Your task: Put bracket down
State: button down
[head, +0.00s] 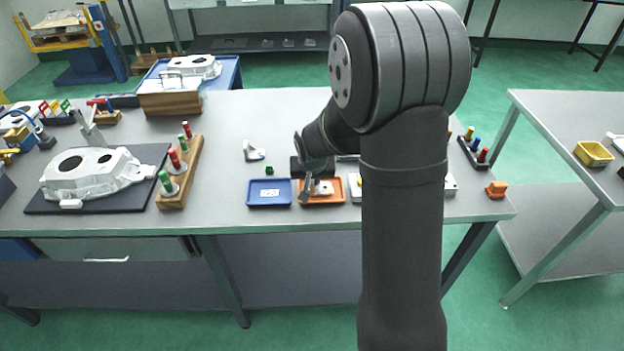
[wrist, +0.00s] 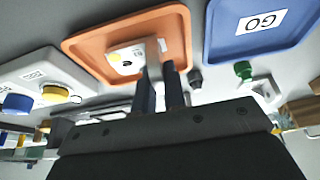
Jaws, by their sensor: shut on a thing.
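My gripper (wrist: 162,92) is shut on a pale metal bracket (wrist: 152,60), held by its upright plate between the two dark fingers. Its flat foot, with dark holes, lies over the orange tray (wrist: 88,45); a yellow spot shows beside it. I cannot tell whether the foot touches the tray floor. In the head view my gripper (head: 306,187) is at the left part of the orange tray (head: 334,201), and my arm hides part of the area. The blue tray (head: 252,203) stands just left of it; its GO label shows in the wrist view.
Another bracket (head: 253,153) stands on the table behind the blue tray, near a small green piece (head: 269,170). A white block with blue and yellow knobs (wrist: 45,85) is close to the orange tray. A wooden rack of colored pins (head: 182,175) stands further left. Bare table lies between.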

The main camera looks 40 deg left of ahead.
jog(key=shift+f, duration=0.25)
jog(key=c, duration=1.5)
grip_release()
jog(key=v, duration=1.2)
jog(key=shift+r, duration=0.15)
jog(key=x, duration=1.2)
jog(key=shift+w+r, duration=0.1)
jog(key=shift+r, duration=1.45)
